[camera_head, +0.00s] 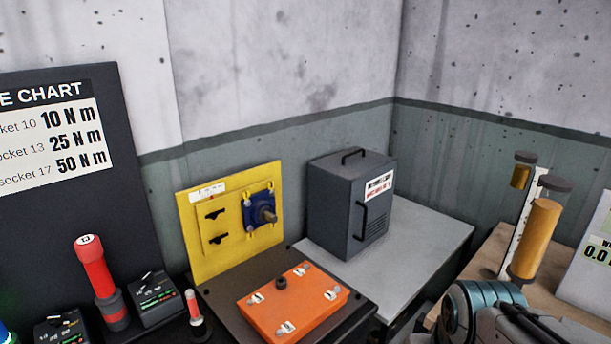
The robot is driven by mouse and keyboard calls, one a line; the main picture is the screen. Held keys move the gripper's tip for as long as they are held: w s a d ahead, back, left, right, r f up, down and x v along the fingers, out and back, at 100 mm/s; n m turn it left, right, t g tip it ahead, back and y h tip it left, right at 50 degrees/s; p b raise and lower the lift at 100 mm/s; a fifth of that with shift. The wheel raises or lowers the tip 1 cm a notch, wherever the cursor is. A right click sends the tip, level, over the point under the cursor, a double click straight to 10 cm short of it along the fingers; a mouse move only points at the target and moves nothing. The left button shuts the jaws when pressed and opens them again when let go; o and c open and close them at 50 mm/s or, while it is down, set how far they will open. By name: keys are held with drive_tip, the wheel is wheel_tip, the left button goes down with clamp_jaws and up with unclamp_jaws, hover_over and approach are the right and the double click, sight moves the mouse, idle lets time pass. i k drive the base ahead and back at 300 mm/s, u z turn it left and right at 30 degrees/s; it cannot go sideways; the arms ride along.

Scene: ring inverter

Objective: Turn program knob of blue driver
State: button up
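A second black box (155,298) with a dial and markings stands further right, beside an upright red driver marked 13 (98,275). I cannot tell which box carries the blue driver's program knob. Part of my arm shows at the bottom right; my gripper's fingers are not in view.
A torque chart board (60,190) stands behind the drivers. A yellow panel (205,262) with a blue motor (259,210), an orange plate (270,312) and a dark grey cabinet (335,205) fill the middle. Amber cylinders (538,235) stand at right.

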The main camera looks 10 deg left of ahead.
sight(55, 319)
drive_tip(key=u, duration=2.25)
drive_tip(key=k, duration=0.45)
drive_tip(key=u, duration=0.25)
drive_tip(key=i, duration=1)
drive_tip(key=z, duration=0.45)
